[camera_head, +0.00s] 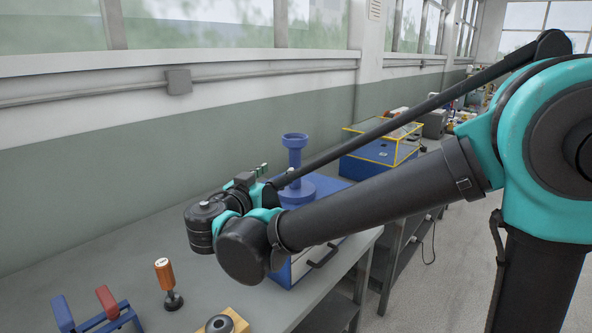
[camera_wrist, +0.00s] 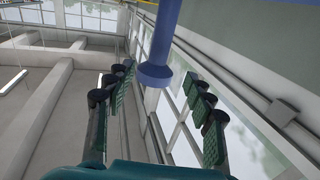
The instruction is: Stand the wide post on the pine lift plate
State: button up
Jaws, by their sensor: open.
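A blue post (camera_head: 295,158) with a flared top and broad round foot stands upright on a blue-and-white machine (camera_head: 327,262); I take it for the wide post, but cannot be sure. In the wrist view its shaft and flared end (camera_wrist: 154,74) appear beyond and between my fingers. My gripper (camera_head: 264,171) is beside the post, to its left in the head view; its open fingers also show in the wrist view (camera_wrist: 158,80), with nothing between the pads. A pine-coloured block (camera_head: 239,321) at the bottom edge carries a dark round piece; whether it is the lift plate is unclear.
An orange-handled tool (camera_head: 164,277) stands upright on the grey bench. A blue rack (camera_head: 108,318) with blue and red uprights is at lower left. A blue box with a yellow-edged clear cover (camera_head: 374,163) stands farther back. The bench along the wall at left is clear.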

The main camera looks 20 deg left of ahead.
aim_at(292, 158)
jog(key=w, duration=0.4)
jog(key=w+d, duration=0.1)
jog(key=w, duration=0.8)
jog(key=shift+d, duration=0.2)
grip_shut()
